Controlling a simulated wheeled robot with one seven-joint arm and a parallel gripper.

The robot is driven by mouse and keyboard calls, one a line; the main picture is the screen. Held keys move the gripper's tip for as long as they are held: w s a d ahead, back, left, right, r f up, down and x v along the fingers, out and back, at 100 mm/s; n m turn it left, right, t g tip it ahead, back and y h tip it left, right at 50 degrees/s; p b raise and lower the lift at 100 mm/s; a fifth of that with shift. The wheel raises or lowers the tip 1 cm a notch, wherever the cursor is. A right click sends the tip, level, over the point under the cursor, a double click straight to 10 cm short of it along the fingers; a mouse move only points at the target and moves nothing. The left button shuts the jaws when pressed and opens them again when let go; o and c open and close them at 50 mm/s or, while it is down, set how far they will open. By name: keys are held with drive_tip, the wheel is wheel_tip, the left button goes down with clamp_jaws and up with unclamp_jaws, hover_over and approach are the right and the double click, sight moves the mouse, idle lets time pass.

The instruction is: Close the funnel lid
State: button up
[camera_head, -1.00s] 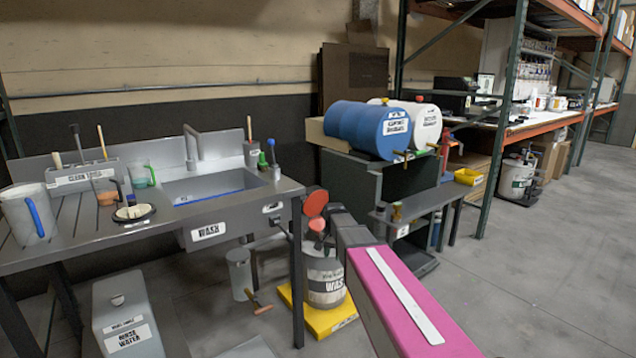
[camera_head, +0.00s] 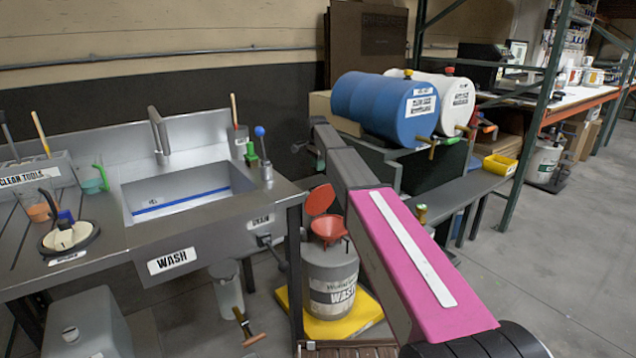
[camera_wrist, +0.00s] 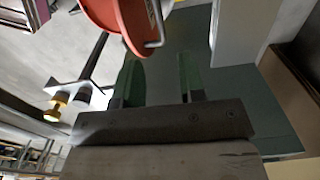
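The red funnel (camera_head: 328,231) sits on top of the grey waste drum (camera_head: 331,285) beside the sink bench. Its round red lid (camera_head: 321,200) stands raised, tilted up behind the funnel mouth, so the funnel is open. My gripper lies at the far end of my arm and is hard to make out in the head view. In the wrist view my gripper (camera_wrist: 160,80) shows two greenish fingers set apart with nothing between them. A red round funnel part with a grey wire loop (camera_wrist: 128,20) is at the top of that view, beyond the fingers and apart from them.
The metal sink bench (camera_head: 215,265) is left of the drum. A blue barrel (camera_head: 385,108) and a white barrel (camera_head: 455,100) lie on a dark stand at right. The drum rests on a yellow tray (camera_head: 325,330). Open floor (camera_head: 540,270) lies at the right.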

approach(318, 197)
drive_tip(key=w+f, duration=0.4)
drive_tip(key=f, duration=0.1)
drive_tip(key=shift+w+a+f, duration=0.1)
drive_tip(key=shift+w+a, duration=0.05)
clamp_jaws()
